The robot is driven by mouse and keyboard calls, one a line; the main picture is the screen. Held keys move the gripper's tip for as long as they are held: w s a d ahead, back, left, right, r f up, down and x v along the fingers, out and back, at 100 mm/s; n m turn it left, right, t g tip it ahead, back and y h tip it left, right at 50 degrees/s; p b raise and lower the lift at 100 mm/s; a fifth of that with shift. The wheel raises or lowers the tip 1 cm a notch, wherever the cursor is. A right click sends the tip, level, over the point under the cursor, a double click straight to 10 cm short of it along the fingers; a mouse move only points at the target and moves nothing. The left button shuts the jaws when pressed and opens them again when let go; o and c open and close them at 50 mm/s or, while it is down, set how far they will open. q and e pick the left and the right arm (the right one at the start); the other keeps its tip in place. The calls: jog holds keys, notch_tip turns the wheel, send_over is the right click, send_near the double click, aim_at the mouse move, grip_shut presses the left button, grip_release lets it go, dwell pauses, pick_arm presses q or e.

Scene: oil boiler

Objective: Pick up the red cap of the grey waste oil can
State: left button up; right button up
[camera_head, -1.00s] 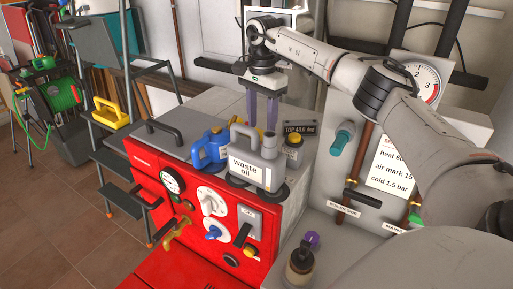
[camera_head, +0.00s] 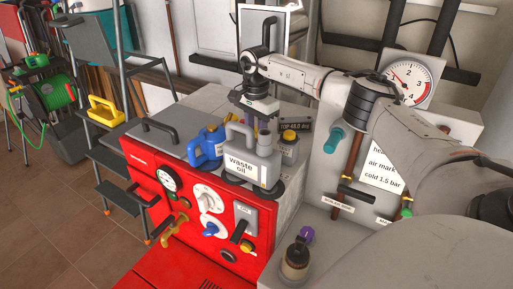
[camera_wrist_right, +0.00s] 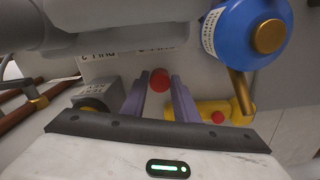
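The grey waste oil can (camera_head: 250,160) stands on the front of the red boiler's top, its label facing the head camera. A red cap (camera_wrist_right: 160,80) shows in the right wrist view, between and beyond my right fingertips. I cannot make out the cap in the head view. My right gripper (camera_wrist_right: 159,88) points down behind the can's spout. Its purple fingers are apart, one on each side of the cap, and contact with it is not clear. My left gripper is not in view.
A blue can (camera_head: 206,146) stands close to the left of the grey can.

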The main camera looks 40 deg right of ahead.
jog(key=c, duration=0.5)
